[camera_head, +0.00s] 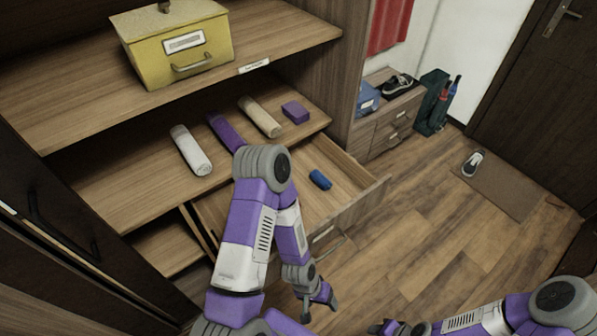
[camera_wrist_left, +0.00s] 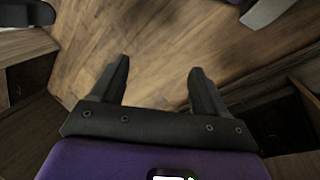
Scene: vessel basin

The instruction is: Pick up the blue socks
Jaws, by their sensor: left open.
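The blue socks (camera_head: 320,179) look like a small dark blue roll. They lie inside the open drawer (camera_head: 345,205), in the head view. My left gripper (camera_head: 319,308) is open and empty, in front of the drawer and lower in the picture than the socks. The left wrist view shows its two fingers (camera_wrist_left: 158,78) spread apart over wooden floor, with no socks between them. My right gripper (camera_head: 386,329) is at the bottom edge of the head view, partly cut off, and its jaws are not clear.
A shelf above the drawer holds a white roll (camera_head: 190,151), a purple roll (camera_head: 224,131), a beige roll (camera_head: 259,117) and a purple folded item (camera_head: 295,112). A yellow box (camera_head: 172,43) stands higher. The floor (camera_head: 420,215) right of the drawer is clear.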

